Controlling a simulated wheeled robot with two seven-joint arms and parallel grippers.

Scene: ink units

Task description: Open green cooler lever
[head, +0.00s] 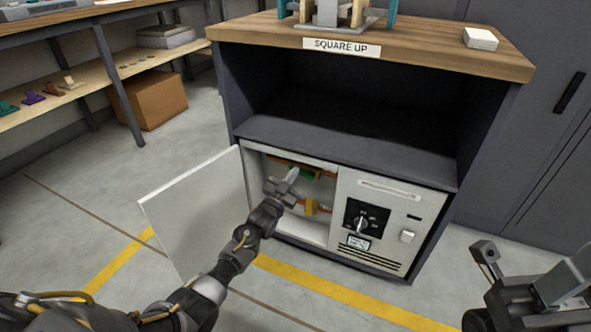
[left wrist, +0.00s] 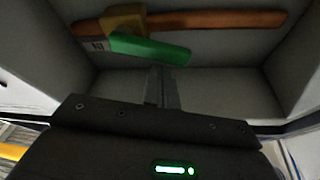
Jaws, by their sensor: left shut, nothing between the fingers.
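The green lever (head: 308,174) is on a copper pipe inside the open left compartment of the cabinet. In the left wrist view the green lever (left wrist: 150,48) extends right from a brass valve body (left wrist: 124,22), just below the pipe (left wrist: 215,20) and slightly tilted to it. My left gripper (head: 291,176) reaches into the compartment opening. Its fingers (left wrist: 162,88) are together and empty, with their tips just below the lever in the wrist picture; I cannot tell if they touch it. My right gripper (head: 535,285) is at the lower right, away from the cabinet, its jaw state unclear.
A yellow lever (head: 312,207) sits on a lower pipe in the same compartment. The white door (head: 195,210) stands swung open to the left. A panel with a black dial (head: 366,219) is right of the opening. The wooden worktop (head: 430,50) is above.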

